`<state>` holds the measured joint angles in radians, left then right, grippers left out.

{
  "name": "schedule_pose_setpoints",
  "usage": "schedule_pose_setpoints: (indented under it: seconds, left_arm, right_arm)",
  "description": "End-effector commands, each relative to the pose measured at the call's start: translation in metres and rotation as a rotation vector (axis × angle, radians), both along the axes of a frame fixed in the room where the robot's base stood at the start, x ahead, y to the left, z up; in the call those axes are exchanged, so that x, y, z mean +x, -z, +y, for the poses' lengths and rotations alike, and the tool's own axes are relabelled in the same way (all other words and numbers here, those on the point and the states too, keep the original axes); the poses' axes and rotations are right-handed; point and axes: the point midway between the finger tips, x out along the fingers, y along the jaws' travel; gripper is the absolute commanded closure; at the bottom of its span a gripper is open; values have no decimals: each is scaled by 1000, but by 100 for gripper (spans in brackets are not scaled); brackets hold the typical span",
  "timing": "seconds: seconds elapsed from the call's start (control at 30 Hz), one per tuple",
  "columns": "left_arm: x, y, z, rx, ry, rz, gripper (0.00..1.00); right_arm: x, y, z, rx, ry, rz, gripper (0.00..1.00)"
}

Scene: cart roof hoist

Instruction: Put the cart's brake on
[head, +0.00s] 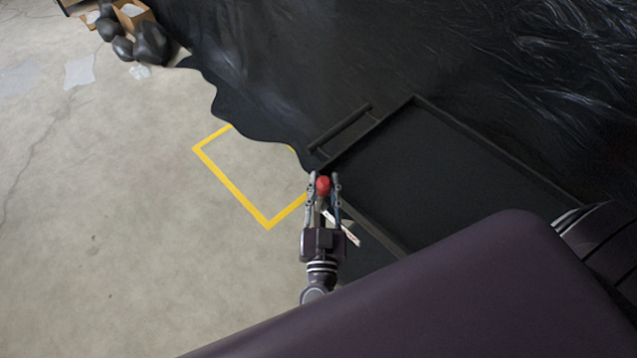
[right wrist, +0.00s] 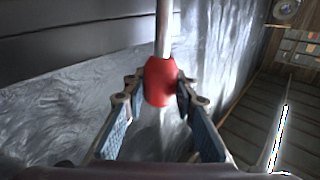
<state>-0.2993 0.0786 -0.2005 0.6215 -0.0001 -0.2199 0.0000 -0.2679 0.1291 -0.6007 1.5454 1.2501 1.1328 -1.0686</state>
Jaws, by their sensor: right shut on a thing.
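The cart (head: 440,170) is black, with a flat tray top, a raised rim and a bar handle (head: 341,129) at its far left end. The brake lever's red knob (head: 323,186) shows beside the cart's near left edge. In the right wrist view the red knob (right wrist: 160,82) sits on the end of a pale metal rod (right wrist: 163,30). My right gripper (head: 324,178) is shut on the knob, with one finger on each side of it. The lever's base is hidden. My left gripper is not in view.
A yellow outline (head: 232,187) marks the floor left of the cart. A glossy black sheet (head: 400,50) spreads behind the cart. Dark rounded lumps (head: 150,42) and a cardboard box (head: 133,14) lie at the far left. The floor at left is mostly clear.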

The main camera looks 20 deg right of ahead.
Motion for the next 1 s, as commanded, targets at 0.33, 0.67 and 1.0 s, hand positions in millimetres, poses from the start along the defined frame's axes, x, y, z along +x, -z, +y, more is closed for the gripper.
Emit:
schedule_pose_setpoints:
  seconds: [0.33, 0.67, 1.0]
  left_arm:
    - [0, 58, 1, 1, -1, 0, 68]
    - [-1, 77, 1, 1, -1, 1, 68]
    - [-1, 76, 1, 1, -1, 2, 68]
  right_arm:
    - [-33, 19, -12, 83, 3, -227, 100]
    - [-46, 18, -17, 121, 0, -333, 100]
    - [-46, 17, -16, 122, -1, -333, 70]
